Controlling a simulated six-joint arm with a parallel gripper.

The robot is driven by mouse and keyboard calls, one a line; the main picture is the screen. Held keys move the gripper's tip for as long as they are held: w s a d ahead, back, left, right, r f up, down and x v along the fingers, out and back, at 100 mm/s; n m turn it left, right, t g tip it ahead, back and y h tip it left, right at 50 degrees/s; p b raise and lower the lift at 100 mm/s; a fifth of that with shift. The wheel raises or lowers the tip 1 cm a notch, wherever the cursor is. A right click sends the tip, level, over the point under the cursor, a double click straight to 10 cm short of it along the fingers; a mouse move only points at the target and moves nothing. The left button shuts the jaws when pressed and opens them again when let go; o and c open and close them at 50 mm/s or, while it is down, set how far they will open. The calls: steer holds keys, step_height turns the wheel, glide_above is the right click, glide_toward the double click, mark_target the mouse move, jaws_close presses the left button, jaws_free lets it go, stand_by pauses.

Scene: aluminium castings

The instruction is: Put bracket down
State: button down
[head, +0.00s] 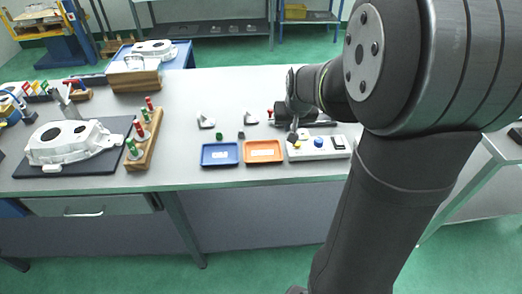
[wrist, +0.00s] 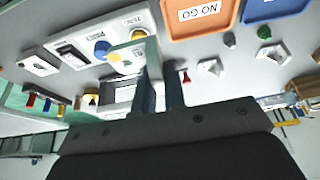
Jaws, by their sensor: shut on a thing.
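My gripper (wrist: 157,75) is shut on a pale bracket (wrist: 148,52), which shows at its fingertips in the wrist view. The bracket is over the edge of the white control box (wrist: 40,64), apparently above it; whether they touch I cannot tell. In the head view my gripper (head: 293,134) is behind the box's left end, and the held bracket cannot be made out. Two other pale brackets lie on the bench, the left one (head: 206,121) and the right one (head: 250,118). The orange tray (head: 264,160), marked NO GO, and the blue tray (head: 220,164) look empty.
A green nut-like piece (head: 219,136) and a dark one (head: 241,135) lie behind the trays. A wooden gauge rack (head: 145,140) and a large casting (head: 75,142) are on the left. The bench between has free room.

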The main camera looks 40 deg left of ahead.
steer(key=s+a+f, duration=0.1)
steer(key=a+f, duration=0.1)
steer(key=a, duration=0.1)
steer(key=s+a+f, duration=0.2)
steer(key=a, duration=0.2)
steer(key=s+a+f, duration=0.1)
steer(key=a+f, duration=0.2)
steer(key=shift+s+a, duration=0.2)
steer(key=shift+a, duration=0.05)
steer(key=shift+f, duration=1.9)
steer(key=shift+f, duration=0.15)
steer(key=c, duration=1.5)
jaws_free()
steer(key=v, duration=1.2)
